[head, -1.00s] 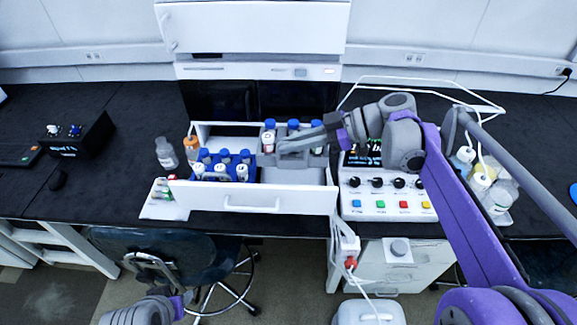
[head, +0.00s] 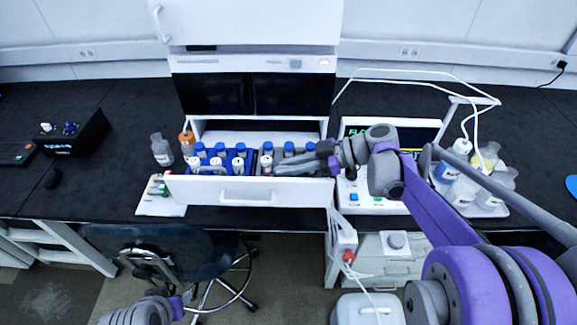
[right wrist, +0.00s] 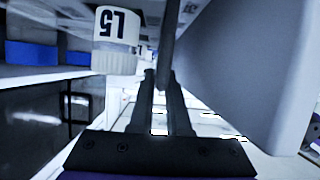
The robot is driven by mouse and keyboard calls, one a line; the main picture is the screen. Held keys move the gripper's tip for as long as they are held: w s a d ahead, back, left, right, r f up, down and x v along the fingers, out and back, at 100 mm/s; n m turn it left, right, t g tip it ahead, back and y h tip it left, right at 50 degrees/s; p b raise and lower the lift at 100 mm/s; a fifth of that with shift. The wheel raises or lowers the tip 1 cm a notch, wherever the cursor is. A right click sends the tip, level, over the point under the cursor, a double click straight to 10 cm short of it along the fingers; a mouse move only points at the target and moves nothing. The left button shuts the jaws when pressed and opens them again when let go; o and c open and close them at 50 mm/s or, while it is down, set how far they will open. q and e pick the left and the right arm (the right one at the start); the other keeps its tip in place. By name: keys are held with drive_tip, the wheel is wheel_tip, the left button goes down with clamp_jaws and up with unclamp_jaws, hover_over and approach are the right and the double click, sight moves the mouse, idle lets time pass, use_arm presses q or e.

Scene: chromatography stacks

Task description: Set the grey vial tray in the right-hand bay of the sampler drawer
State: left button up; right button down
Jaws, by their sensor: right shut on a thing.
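The grey vial tray (head: 278,151) holds blue-capped and white-capped vials and sits in the right-hand bay of the open sampler drawer (head: 250,190), low behind the drawer front. My right gripper (head: 281,168) reaches in from the right, just behind the front panel, and hides part of the tray. In the right wrist view its fingers (right wrist: 162,100) are shut on a thin dark upright part of the tray (right wrist: 168,45). A vial marked L5 (right wrist: 117,28) stands beside them. Part of my left arm shows at the lower left; its finger state is unclear.
A blue vial tray (head: 252,168) fills the left bay. An orange-capped bottle (head: 187,142) and a clear bottle (head: 161,150) stand left of the drawer. The button panel (head: 365,205) and a bottle tray (head: 497,211) are on the right.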

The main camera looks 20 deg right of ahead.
drive_tip(key=c, duration=0.9)
unclamp_jaws()
drive_tip(key=v, duration=1.2)
drive_tip(key=shift+r, duration=0.1)
